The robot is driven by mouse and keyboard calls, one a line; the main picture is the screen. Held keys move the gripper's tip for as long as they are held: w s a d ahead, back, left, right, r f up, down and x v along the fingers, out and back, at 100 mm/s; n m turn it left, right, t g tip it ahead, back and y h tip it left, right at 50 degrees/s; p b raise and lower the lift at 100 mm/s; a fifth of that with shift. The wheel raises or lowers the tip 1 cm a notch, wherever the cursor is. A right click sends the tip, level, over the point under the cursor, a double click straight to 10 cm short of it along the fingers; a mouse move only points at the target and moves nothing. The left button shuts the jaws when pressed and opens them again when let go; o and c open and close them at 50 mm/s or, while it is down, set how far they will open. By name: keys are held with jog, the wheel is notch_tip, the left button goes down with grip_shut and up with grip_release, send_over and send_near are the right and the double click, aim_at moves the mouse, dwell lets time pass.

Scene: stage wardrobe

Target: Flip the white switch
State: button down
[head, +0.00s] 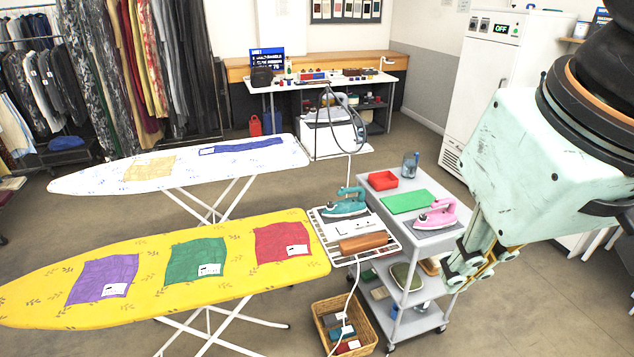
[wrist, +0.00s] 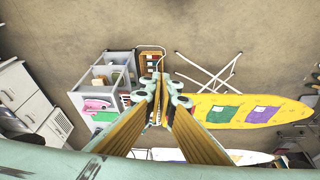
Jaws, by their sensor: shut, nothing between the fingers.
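A white flat piece (head: 352,228) with small dark marks lies on the white wire rack (head: 322,240) at the yellow board's right end. It may be the white switch; its position is too small to tell. My gripper (head: 457,279) hangs at the right of the head view, in front of the grey cart's right side and apart from the rack. In the wrist view my gripper (wrist: 162,122) points down with its fingers together and empty. The fingers hide part of the rack area there.
A teal iron (head: 345,204) and a wooden roller (head: 363,243) flank the white piece. A wicker basket (head: 318,312) stands below. A white cabinet (head: 480,95) reads OFF.

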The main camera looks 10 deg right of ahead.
jog(key=w+r+n+g, duration=0.1)
jog(key=w+n, duration=0.2)
jog(key=w, duration=0.6)
jog(key=w+r+n, duration=0.2)
jog(key=w, duration=0.8)
jog(key=n+g, duration=0.3)
jog(key=n, duration=1.2)
send_over(343, 230)
notch_tip(343, 230, down, 35)
jog(key=shift+r, duration=0.2)
jog(key=shift+s+f, duration=0.1)
jog(key=shift+f, duration=0.05)
jog(key=shift+f+b, duration=1.05)
jog(key=shift+f, duration=5.8)
